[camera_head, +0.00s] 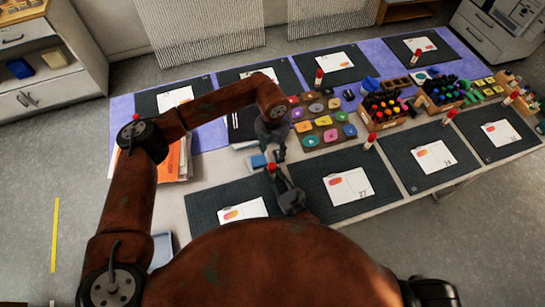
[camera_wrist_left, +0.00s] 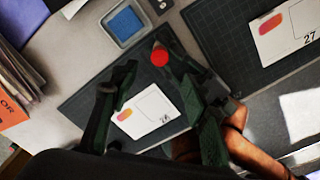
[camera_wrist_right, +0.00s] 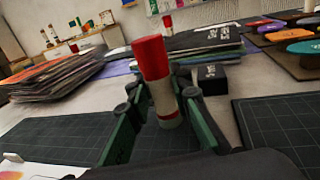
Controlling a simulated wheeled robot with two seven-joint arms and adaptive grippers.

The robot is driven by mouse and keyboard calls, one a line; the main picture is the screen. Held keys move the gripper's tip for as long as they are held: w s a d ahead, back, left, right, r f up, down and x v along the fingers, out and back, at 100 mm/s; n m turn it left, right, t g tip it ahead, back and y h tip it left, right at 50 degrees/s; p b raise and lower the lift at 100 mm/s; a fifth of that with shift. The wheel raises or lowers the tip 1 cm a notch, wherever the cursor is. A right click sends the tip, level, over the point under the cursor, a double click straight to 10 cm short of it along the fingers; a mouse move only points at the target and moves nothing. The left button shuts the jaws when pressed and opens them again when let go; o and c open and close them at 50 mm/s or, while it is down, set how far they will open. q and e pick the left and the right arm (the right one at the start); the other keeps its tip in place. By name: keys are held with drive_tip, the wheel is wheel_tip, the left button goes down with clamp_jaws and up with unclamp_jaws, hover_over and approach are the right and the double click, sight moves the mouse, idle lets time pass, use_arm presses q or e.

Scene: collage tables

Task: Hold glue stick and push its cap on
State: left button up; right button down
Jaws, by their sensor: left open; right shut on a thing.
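My right gripper (camera_head: 279,177) is shut on a glue stick with a red cap (camera_head: 272,167), above the near mat. In the right wrist view the glue stick (camera_wrist_right: 164,105) stands upright, slightly tilted, between the fingers (camera_wrist_right: 160,115). Its red cap (camera_wrist_right: 150,57) is at the top of the pale body; I cannot tell how firmly it sits. My left gripper (camera_head: 278,153) is open and empty, pointing down just above the cap.
A blue pad (camera_wrist_left: 125,23) lies behind the near mat (camera_head: 200,207), which bears a white card (camera_head: 244,211). Other mats hold cards and red-capped sticks (camera_head: 370,141). Colourful discs (camera_head: 327,121), marker boxes (camera_head: 383,124) and a paper stack (camera_head: 176,160) crowd the table.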

idle(0.3)
drive_tip(key=c, duration=1.7)
unclamp_jaws()
drive_tip(key=v, duration=1.2)
drive_tip(key=shift+f, duration=0.1)
